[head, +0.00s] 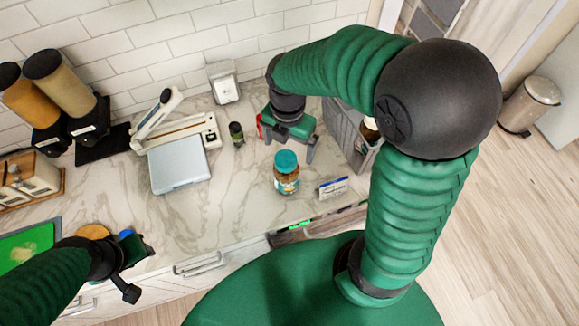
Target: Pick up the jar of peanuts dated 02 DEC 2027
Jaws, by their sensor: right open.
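A glass jar (287,187) with a teal lid and brown contents stands upright on the marble counter, near its front edge. Its label is too small to read, so I cannot tell the date. My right gripper (289,148) is open, with its fingers pointing down just behind and above the jar. No contact with the jar is visible. Another jar-like item (370,130) sits in a grey crate, partly hidden by my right arm. My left gripper (142,268) is at the lower left by the counter's front edge, fingers apart, with nothing seen between them.
A small sign (333,187) stands right of the jar. A dark bottle (237,133), a scale (180,165) and a sealer-like device (190,130) are left of it. The grey crate (343,128) is at right. Counter between scale and jar is clear.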

